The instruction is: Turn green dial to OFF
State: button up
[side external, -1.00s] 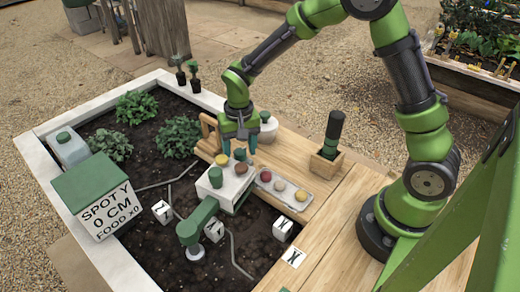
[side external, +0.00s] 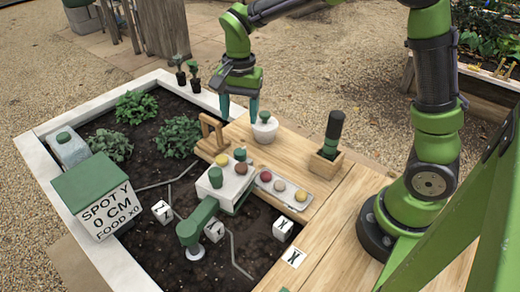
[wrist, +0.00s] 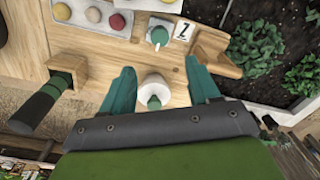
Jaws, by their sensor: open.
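A small green dial (wrist: 159,36) stands on a white base on the wooden deck, beside a white card with a black mark. It appears in the side view as a dark green knob (side external: 240,154) behind the white box (side external: 229,187). Its setting is not readable. Another green knob (side external: 215,177) stands on the box, with yellow and brown ones. My gripper (side external: 239,106) is open and empty, pointing down, above and behind the dial. In the wrist view, a white jar with a green top (wrist: 154,95) shows between the fingers (wrist: 159,66), below them.
A tray (side external: 283,188) of red, pale and yellow buttons lies right of the box. A wooden holder (side external: 326,163) with a dark green tool stands farther right. A green arm-like spout (side external: 200,220) reaches over soil.

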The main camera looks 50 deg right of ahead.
notch_tip(320, 180, up, 5)
jog(key=s+d+r+n+t+y, duration=0.1)
jog(key=s+r+n+t, duration=0.1)
jog(key=s, duration=0.6)
jog(key=s+d+r+n+t, duration=0.1)
jog(key=s+n+t, duration=0.3)
jog(key=s, duration=0.5)
jog(key=shift+d+r+n+t+y, duration=0.15)
jog(key=shift+r+n+t+y, duration=0.3)
jog(key=shift+n, duration=0.85)
